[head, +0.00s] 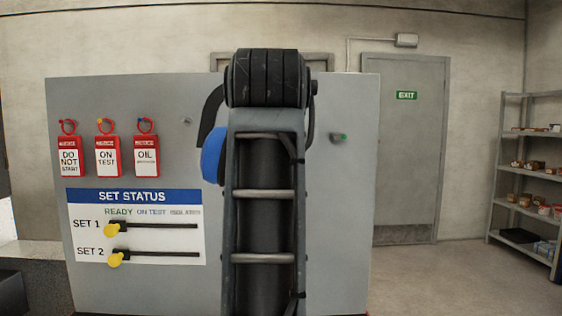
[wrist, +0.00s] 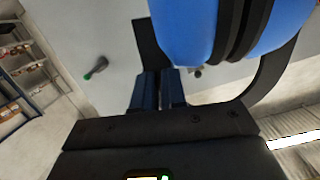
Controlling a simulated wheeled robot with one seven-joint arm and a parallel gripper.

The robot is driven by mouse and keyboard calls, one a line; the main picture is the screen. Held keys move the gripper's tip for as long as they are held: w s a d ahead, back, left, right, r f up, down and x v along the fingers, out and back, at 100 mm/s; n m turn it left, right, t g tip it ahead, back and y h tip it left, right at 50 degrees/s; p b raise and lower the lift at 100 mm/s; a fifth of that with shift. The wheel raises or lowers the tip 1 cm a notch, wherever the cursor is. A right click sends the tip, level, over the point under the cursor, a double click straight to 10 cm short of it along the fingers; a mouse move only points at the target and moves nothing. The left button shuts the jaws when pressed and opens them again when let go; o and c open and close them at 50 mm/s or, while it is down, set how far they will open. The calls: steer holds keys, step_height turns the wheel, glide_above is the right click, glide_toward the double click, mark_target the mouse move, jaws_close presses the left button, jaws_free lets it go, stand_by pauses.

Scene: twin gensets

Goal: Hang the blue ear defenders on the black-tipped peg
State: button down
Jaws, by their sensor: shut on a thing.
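The blue ear defenders (head: 213,155) show left of my arm in the head view, with part of a black headband; my arm hides the rest. In the wrist view the blue cups (wrist: 184,28) fill the top right, close to my gripper (wrist: 158,86). My gripper is shut on the ear defenders, apparently by the black headband; the exact grip is partly hidden. A grey panel (head: 345,220) stands ahead. A green-tipped peg (head: 339,137) is on it right of my arm. Another small peg (head: 187,121) is left; its tip colour is unclear. No black tip can be made out clearly.
Red lockout tags (head: 106,156) hang on the panel's left, above a SET STATUS board (head: 135,228) with yellow-knobbed sliders. A door (head: 402,150) and a stocked shelf unit (head: 525,180) stand behind at right. The floor at right is clear.

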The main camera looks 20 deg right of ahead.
steer(key=shift+w+r, duration=0.15)
steer(key=shift+r, duration=0.4)
steer(key=x, duration=1.1)
steer(key=shift+w+b, duration=0.2)
steer(key=shift+b, duration=0.1)
stand_by(0.6)
steer(key=shift+d+f, duration=0.2)
stand_by(0.4)
steer(key=c, duration=1.5)
jaws_free()
steer(key=o, duration=0.4)
steer(key=shift+r, duration=0.1)
